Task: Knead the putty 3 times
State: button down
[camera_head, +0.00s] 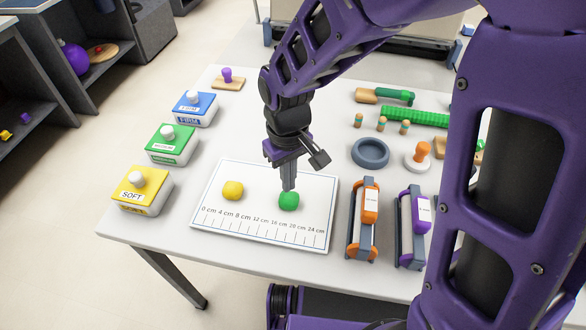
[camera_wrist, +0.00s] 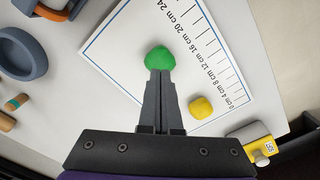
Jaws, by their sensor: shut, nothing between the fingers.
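A green lump of putty (camera_head: 289,202) sits on the right half of a white board with a centimetre scale (camera_head: 262,231). A yellow lump of putty (camera_head: 232,190) sits on the same board to its left. My gripper (camera_head: 288,187) points down at the green putty with its fingers shut, the tips at or just above its top. In the wrist view the fingertips (camera_wrist: 160,74) overlap the near edge of the green putty (camera_wrist: 160,58), and the yellow putty (camera_wrist: 201,106) lies to the right. I cannot tell whether the tips touch the green putty.
Yellow SOFT (camera_head: 142,193), green (camera_head: 172,146) and blue FIRM (camera_head: 194,109) containers line the left side. A grey ring (camera_head: 370,152), an orange-handled device (camera_head: 363,220) and a purple one (camera_head: 413,228) stand right of the board. Small pegs and a green roller (camera_head: 415,116) lie behind.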

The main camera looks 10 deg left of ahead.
jog(key=shift+f, duration=0.15)
jog(key=shift+f, duration=0.45)
jog(key=shift+f, duration=0.15)
jog(key=shift+f, duration=0.45)
jog(key=shift+f, duration=0.2)
dwell(1.0)
jog(key=shift+r, duration=0.15)
jog(key=shift+r+p, duration=0.7)
jog(key=shift+r, duration=0.05)
jog(key=shift+f, duration=0.15)
